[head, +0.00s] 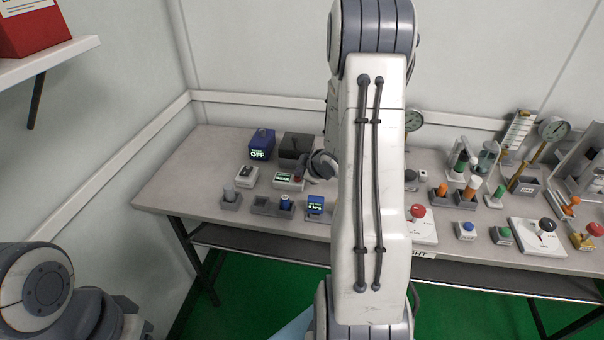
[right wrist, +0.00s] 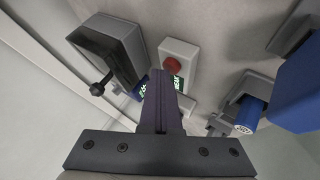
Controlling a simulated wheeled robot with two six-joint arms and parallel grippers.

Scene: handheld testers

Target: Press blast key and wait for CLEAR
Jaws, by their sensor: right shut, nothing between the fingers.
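A small white box (head: 289,181) with a lit green display and a red button stands on the bench, left of my right arm. In the right wrist view the same white box (right wrist: 178,52) shows its round red button (right wrist: 172,66); its green display is partly covered by my fingers and I cannot read it surely. My right gripper (right wrist: 160,75) is shut and empty, its tips in front of the box, close to the button in the picture. I cannot tell whether they touch it. In the head view its tips are hard to make out. My left gripper is not in view.
A blue box (head: 262,143) reading OFF and a dark grey box (head: 296,146) stand behind. A blue tester (head: 316,204) showing kPa and a blue cylinder (head: 286,201) in a grey holder stand in front. Several gauges and knobs fill the right side. The bench's left end (head: 185,180) is clear.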

